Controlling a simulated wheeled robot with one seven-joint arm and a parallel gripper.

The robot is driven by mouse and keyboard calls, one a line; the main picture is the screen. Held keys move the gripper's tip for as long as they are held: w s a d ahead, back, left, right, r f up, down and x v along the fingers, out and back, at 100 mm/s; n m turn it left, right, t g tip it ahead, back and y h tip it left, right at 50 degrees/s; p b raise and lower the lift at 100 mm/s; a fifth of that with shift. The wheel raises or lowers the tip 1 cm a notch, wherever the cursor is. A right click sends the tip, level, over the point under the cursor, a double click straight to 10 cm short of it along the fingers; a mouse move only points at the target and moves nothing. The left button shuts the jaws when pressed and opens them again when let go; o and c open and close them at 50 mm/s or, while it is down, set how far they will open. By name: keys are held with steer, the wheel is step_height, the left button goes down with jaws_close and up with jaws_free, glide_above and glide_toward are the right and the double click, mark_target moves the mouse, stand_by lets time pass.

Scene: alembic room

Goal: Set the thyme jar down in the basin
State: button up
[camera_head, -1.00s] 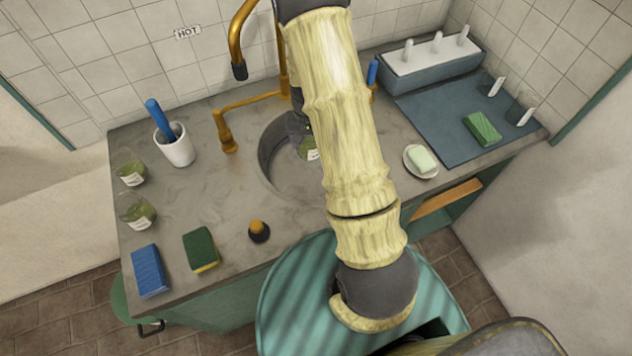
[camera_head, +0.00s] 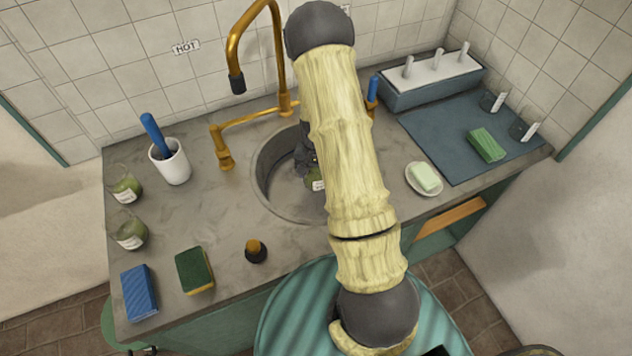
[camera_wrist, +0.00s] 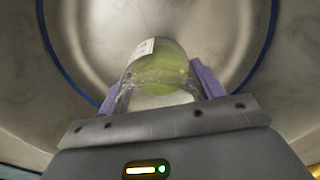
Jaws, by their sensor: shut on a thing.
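The thyme jar (camera_wrist: 160,68) is a clear glass jar with green contents and a pale label. In the wrist view it sits between the two purple fingers of my gripper (camera_wrist: 158,85), which is shut on it. In the head view only a small part of the jar (camera_head: 317,184) shows beside my arm. My gripper (camera_head: 305,160) is mostly hidden behind my arm there, within the outline of the round basin (camera_head: 268,172). The basin's curved metal inside (camera_wrist: 85,35) fills the wrist view. I cannot tell whether the jar touches the basin floor.
A brass tap (camera_head: 237,55) rises behind the basin. Two similar green jars (camera_head: 125,188) stand at the counter's left. A white cup (camera_head: 172,165), blue sponge (camera_head: 139,292), green sponge (camera_head: 195,270), dark stopper (camera_head: 256,251) and soap dish (camera_head: 423,180) surround the basin.

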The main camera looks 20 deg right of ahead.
mark_target(316, 181)
steer(key=shift+f, duration=0.35)
steer(key=shift+f, duration=2.1)
steer(key=shift+f, duration=0.15)
steer(key=o, duration=1.1)
steer(key=shift+c, duration=0.2)
step_height(316, 181, up, 12)
steer(key=shift+b, duration=0.4)
